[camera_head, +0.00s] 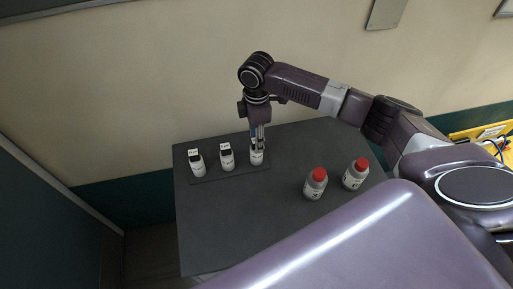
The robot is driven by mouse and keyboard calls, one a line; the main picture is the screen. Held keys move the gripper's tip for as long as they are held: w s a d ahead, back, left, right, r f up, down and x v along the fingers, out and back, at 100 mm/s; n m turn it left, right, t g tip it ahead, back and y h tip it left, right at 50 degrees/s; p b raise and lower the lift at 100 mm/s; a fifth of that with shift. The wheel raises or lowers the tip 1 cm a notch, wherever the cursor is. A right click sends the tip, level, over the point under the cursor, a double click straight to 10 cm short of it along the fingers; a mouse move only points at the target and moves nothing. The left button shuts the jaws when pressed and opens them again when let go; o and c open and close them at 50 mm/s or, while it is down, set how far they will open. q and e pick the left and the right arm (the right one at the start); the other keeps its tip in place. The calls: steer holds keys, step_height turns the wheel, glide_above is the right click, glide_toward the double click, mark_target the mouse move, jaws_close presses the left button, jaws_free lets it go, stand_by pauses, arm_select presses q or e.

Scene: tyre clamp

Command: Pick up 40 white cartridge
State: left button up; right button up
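Three white cartridges with dark upper parts and small white labels stand in a row on a thin dark base (213,177) on the dark table: a left one (198,168), a middle one (228,161) and a right one (257,158). The label print is too small to read, so I cannot tell which is the 40. My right gripper (259,142) points down at the top of the right cartridge and hides part of it. Whether its fingers are closed on that cartridge or only around it is not clear. My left gripper is not in view.
Two white bottles with red caps stand on the table (225,225), one nearer the middle (315,187) and one further right (354,177). The table's front left is clear. A wall (150,80) rises behind. A yellow item (485,133) with cables is at the far right.

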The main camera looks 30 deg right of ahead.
steer(key=shift+w+f, duration=0.1)
steer(key=shift+f, duration=0.65)
jaws_close()
steer(key=shift+r, duration=0.1)
